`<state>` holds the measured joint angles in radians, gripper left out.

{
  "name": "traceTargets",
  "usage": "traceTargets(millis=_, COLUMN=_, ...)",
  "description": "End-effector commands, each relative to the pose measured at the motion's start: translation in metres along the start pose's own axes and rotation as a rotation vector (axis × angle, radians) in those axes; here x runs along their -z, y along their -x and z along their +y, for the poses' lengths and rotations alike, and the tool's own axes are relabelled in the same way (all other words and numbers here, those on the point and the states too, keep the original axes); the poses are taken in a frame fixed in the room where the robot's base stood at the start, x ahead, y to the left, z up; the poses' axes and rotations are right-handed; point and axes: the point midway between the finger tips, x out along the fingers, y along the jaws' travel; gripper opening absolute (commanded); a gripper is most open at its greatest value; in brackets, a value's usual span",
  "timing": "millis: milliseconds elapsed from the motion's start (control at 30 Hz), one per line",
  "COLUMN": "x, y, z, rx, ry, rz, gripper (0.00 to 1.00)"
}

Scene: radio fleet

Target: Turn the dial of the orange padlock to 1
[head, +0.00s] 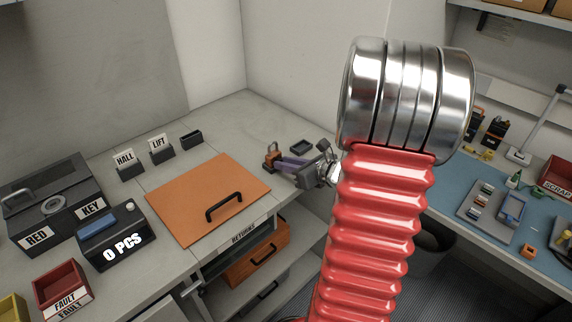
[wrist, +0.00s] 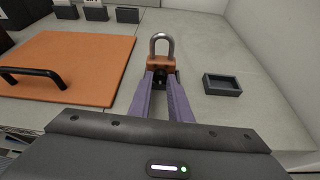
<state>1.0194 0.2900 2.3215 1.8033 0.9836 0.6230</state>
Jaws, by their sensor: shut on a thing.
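The orange padlock (wrist: 161,64) stands upright on the grey worktop with its metal shackle on top. It also shows in the head view (head: 270,157), small, beyond the right edge of the orange panel. My gripper (wrist: 162,82) is shut on the near face of the padlock, low down, with its two purple fingers. In the head view my gripper (head: 282,163) reaches the padlock from the right. The fingers hide the dial, so its number cannot be read.
The orange panel (wrist: 100,45) with a black handle lies left of the padlock. A small dark tray (wrist: 222,84) sits to its right. HALL (head: 128,165) and LIFT (head: 160,149) holders stand behind the panel. The walls (head: 290,50) bound the worktop corner.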

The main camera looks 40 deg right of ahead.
Motion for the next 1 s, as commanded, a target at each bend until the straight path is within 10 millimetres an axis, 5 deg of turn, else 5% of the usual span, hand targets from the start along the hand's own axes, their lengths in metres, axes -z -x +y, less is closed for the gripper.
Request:
traceTargets(millis=467, x=0.0011, y=0.0002, z=-0.0010, rx=0.021, ry=0.050, rz=0.002, gripper=0.00)
traceTargets(millis=1000, x=0.0019, y=-0.0005, z=0.0039, rx=0.132, ry=0.321, rz=0.002, gripper=0.00)
